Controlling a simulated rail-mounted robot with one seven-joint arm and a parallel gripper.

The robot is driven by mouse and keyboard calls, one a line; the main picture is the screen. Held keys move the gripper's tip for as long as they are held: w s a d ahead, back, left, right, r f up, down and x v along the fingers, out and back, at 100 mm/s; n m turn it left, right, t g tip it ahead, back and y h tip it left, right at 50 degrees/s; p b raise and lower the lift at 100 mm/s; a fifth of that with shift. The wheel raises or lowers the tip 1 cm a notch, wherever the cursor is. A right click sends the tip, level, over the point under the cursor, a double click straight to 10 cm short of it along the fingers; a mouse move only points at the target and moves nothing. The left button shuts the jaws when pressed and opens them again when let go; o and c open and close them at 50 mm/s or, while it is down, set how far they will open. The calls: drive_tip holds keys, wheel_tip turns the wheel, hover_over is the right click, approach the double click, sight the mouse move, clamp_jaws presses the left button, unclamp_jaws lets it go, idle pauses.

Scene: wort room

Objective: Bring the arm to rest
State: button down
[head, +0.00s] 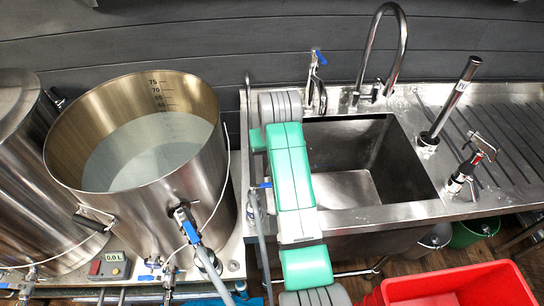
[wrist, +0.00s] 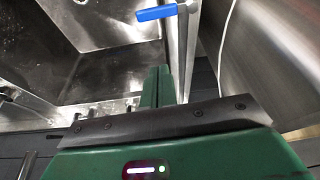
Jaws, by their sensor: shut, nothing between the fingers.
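My gripper (wrist: 157,74) shows in the wrist view with its green fingers together and nothing between them. The sink (wrist: 95,50) lies to its left in that view, and the steel side of a big kettle (wrist: 283,70) is to its right. In the head view my green and grey arm runs up from the bottom edge past the left side of the sink (head: 410,175). I cannot make out the fingers there.
The open kettle (head: 205,165) holds pale liquid, left of my arm. A blue-handled valve (wrist: 157,13) is close to the fingers in the wrist view. A curved tap (head: 402,40) stands behind the sink. A red crate (head: 460,285) is at lower right; a ribbed drainboard (head: 515,130) lies right.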

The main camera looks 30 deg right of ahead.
drive_tip(key=shift+s+r, duration=0.15)
drive_tip(key=shift+r, duration=0.2)
